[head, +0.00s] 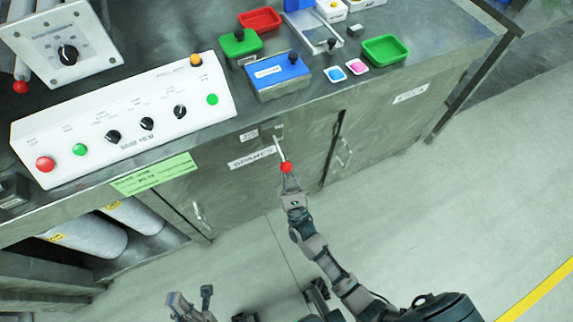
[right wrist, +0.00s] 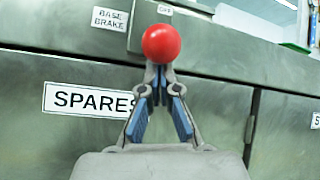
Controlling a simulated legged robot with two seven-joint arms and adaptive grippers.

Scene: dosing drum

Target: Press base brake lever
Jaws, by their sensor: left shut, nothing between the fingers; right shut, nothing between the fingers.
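The base brake lever is a thin pale rod with a red ball knob (head: 286,167). It comes out of a bracket under the worktop's front edge and slants down. In the right wrist view the red ball (right wrist: 161,43) is large and centred, below the "OFF" label and right of the "BASE BRAKE" label. My right gripper (head: 288,181) is shut and empty, its tips right at the ball's underside. In the right wrist view the shut fingertips (right wrist: 157,74) meet just below the ball; I cannot tell whether they touch it. My left gripper (head: 178,299) is low at left, shut, away from the lever.
The cabinet front with a "SPARES" label (right wrist: 92,99) lies behind the lever. Above, the worktop carries a white control panel (head: 125,118), a blue box (head: 278,78) and a green tray (head: 386,50). The floor at right is clear.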

